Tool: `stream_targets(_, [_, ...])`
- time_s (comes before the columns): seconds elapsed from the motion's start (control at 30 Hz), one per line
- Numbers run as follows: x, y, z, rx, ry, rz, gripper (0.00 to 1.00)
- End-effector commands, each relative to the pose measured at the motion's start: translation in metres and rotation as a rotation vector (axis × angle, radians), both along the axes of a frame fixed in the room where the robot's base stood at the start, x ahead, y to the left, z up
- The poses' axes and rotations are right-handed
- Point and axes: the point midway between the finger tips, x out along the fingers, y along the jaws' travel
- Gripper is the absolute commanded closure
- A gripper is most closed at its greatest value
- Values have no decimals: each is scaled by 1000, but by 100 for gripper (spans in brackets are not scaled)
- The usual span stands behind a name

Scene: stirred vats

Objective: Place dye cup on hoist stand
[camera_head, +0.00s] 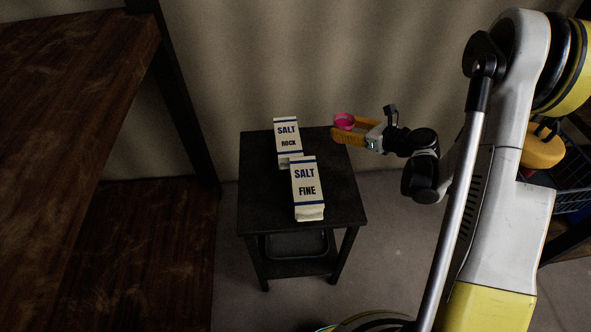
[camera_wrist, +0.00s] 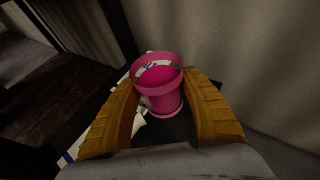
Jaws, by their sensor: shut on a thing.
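The dye cup (camera_head: 344,120) is bright pink and small. My gripper (camera_head: 347,130) is shut on it, with orange fingers on either side. In the wrist view, the cup (camera_wrist: 158,92) is between the two fingers (camera_wrist: 160,102), its open top and pink inside showing. The cup is at the back right corner of a small black stand (camera_head: 257,190). I cannot tell whether its base touches the stand top. No label names this stand as the hoist stand.
Two white and blue salt cartons, ROCK (camera_head: 287,138) and FINE (camera_head: 306,185), are on the black stand, left of the cup. The stand's right side is bare. A curtain (camera_head: 300,60) hangs behind, and a dark wooden table (camera_head: 70,90) is at left.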

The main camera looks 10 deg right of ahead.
Motion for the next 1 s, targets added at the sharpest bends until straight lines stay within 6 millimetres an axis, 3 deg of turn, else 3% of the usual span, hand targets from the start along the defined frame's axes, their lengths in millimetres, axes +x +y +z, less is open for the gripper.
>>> stream_targets(0.1, [13,-9,-27,1,1,79,84])
stream_targets(0.33, [32,-7,-54,1,0,138,84])
stream_targets(0.7, [112,19,-106,-1,1,135,84])
stream_targets(1.0, [128,24,-123,0,1,134,84])
